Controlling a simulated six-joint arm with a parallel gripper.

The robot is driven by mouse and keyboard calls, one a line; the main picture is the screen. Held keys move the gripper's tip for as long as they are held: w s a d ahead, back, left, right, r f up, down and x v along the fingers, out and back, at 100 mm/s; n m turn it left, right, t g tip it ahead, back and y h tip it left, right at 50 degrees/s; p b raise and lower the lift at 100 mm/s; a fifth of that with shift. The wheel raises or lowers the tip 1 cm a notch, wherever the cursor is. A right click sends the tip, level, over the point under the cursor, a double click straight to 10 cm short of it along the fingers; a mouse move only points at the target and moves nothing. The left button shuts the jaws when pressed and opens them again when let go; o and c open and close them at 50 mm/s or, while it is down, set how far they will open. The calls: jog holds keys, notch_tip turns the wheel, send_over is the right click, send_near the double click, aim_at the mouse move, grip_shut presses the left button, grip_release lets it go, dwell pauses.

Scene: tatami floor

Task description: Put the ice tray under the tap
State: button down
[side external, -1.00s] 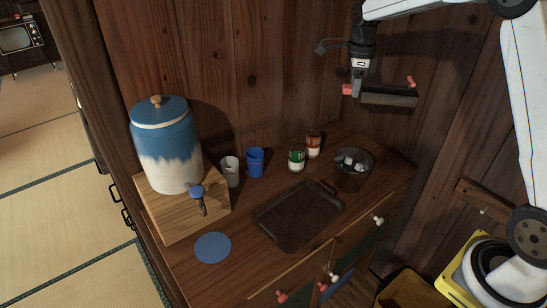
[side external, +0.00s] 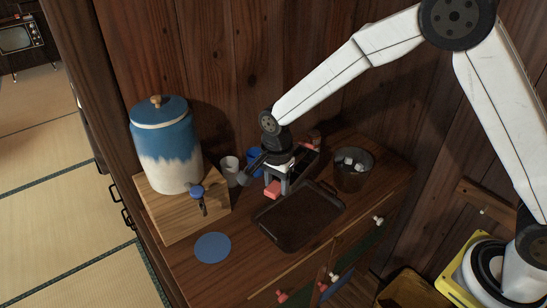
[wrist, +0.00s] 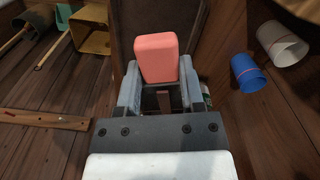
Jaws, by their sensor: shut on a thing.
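The pink end also shows between the fingers in the wrist view (wrist: 157,58). The tap (side external: 197,192) is a small blue-and-dark spigot low on the front of the blue-and-white dispenser (side external: 165,150). The held tray is apart from the tap, to its right.
The dispenser stands on a wooden block (side external: 170,225). A blue round mat (side external: 213,247) lies before the tap. A white cup (side external: 229,166) and blue cup (side external: 256,157) stand behind my gripper. A dark flat tray (side external: 300,222) and ice bucket (side external: 352,180) are to the right.

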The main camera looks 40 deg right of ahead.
jog(key=s+a+f+n, duration=0.6)
jog(key=s+a+n, duration=0.15)
jog(key=s, duration=0.45)
jog(key=s+a+f+n, duration=0.65)
jog(key=s+a, duration=0.25)
jog(key=s, duration=0.2)
send_over(236, 280)
jog(key=shift+s, duration=0.45)
jog(key=shift+w, duration=0.1)
jog(key=shift+w, duration=0.25)
jog(key=shift+w+f, duration=0.15)
jog(key=shift+f, duration=1.55)
jog(key=shift+f, duration=0.15)
jog(key=shift+c, duration=1)
grip_release()
